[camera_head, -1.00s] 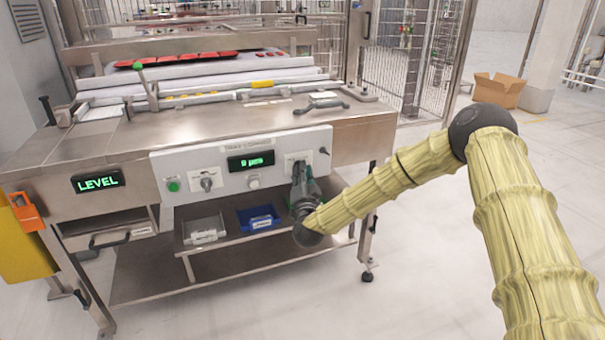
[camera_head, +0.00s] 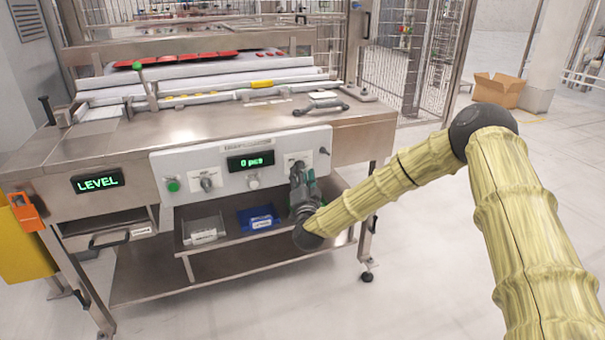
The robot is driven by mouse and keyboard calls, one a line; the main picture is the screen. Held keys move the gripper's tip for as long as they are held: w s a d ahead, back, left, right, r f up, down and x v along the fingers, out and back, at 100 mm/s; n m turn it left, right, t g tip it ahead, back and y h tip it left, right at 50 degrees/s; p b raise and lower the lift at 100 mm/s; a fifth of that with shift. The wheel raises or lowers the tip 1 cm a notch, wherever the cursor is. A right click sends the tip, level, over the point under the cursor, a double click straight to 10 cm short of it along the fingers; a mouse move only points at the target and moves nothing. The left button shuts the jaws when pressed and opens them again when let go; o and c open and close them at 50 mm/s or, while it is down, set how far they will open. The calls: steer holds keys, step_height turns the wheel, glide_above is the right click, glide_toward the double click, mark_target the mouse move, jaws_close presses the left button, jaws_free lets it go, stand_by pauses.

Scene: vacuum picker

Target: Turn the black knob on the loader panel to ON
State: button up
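The light loader panel (camera_head: 225,187) is on the front of the steel machine. A dark knob (camera_head: 207,183) sits on a white plate at its left half. Another white plate (camera_head: 293,158) is at the right end. My gripper (camera_head: 298,172) is at that right plate, its fingers pointing up at the panel. It covers whatever control is mounted there, so the knob and its setting are hidden. The fingertips are too small and overlapped to show whether they are open or shut, or whether they touch anything.
A green display (camera_head: 250,161) is mid-panel, with a green button (camera_head: 173,185) at left. A grey bin (camera_head: 203,229) and a blue bin (camera_head: 258,218) stand on the shelf below, close to my gripper. The floor at right is clear up to a cardboard box (camera_head: 498,92).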

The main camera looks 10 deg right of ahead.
steer(key=v, duration=1.1)
steer(key=s+a+f+n+g+y, duration=0.35)
steer(key=s+f, duration=0.45)
steer(key=f, duration=0.3)
steer(key=s+a+f+n+g+y, duration=0.25)
steer(key=s+f+g, duration=0.35)
steer(key=f, duration=0.6)
steer(key=s+d+f+n+g, duration=0.1)
steer(key=s+f+g, duration=0.1)
steer(key=s+f, duration=0.35)
steer(key=s+d+f+n+g+h, duration=0.1)
steer(key=s+d+f+g, duration=0.1)
steer(key=s, duration=0.7)
steer(key=s+d+f+n+g, duration=0.1)
steer(key=s+f+n+g, duration=0.1)
steer(key=s+f, duration=0.35)
steer(key=s+d+g+h, duration=0.1)
steer(key=s+d+g, duration=0.25)
steer(key=s, duration=0.55)
steer(key=s+d+g+h, duration=0.15)
steer(key=s+d, duration=0.25)
steer(key=s, duration=0.5)
step_height(320, 180, up, 23)
steer(key=p, duration=2.2)
steer(key=shift+w+a+n+p, duration=0.15)
steer(key=shift+a+n+p, duration=0.05)
steer(key=shift+n+p, duration=0.2)
steer(key=shift+y, duration=0.25)
